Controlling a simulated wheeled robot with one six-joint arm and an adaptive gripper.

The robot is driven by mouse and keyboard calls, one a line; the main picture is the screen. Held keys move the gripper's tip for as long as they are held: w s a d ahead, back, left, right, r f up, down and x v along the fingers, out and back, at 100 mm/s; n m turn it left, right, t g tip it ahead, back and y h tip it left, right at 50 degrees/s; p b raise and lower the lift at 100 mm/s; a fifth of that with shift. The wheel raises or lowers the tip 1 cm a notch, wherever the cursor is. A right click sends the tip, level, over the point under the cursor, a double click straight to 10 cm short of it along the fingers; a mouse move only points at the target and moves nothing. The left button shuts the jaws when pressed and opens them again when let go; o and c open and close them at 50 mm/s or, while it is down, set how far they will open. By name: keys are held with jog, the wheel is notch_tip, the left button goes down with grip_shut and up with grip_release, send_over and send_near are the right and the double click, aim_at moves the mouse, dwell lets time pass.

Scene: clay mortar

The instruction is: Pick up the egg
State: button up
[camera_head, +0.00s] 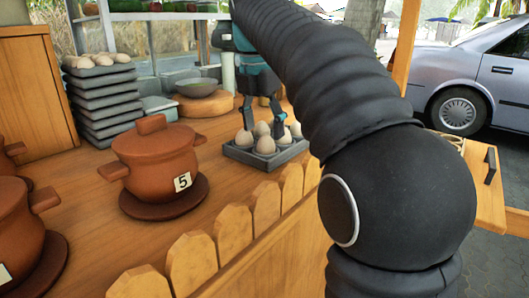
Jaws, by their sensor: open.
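Several pale eggs (265,143) sit in a dark grey tray (264,164) on the wooden counter, right of the nearest clay pot. My gripper (262,117) is open and points down just above the eggs, with its fingers over the back part of the tray. From this view I cannot tell whether a finger touches an egg. My black arm covers the right side of the scene and may hide part of the tray.
A lidded clay pot (158,158) marked 5 stands on a saucer, with more pots at the left edge. A stack of grey trays (103,100) with eggs on top stands behind. A bowl (196,88) sits on a wooden board. Wooden pickets (234,232) line the counter's front edge.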

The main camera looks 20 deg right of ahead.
aim_at(265, 136)
jog(key=shift+s+d+f+b, duration=0.1)
jog(key=shift+d+f+b, duration=0.1)
jog(key=shift+f, duration=0.7)
jog(key=shift+d+f+b, duration=0.1)
jog(key=shift+f+b, duration=0.05)
jog(key=shift+f, duration=0.75)
jog(key=c, duration=0.8)
jog(key=shift+a, duration=0.1)
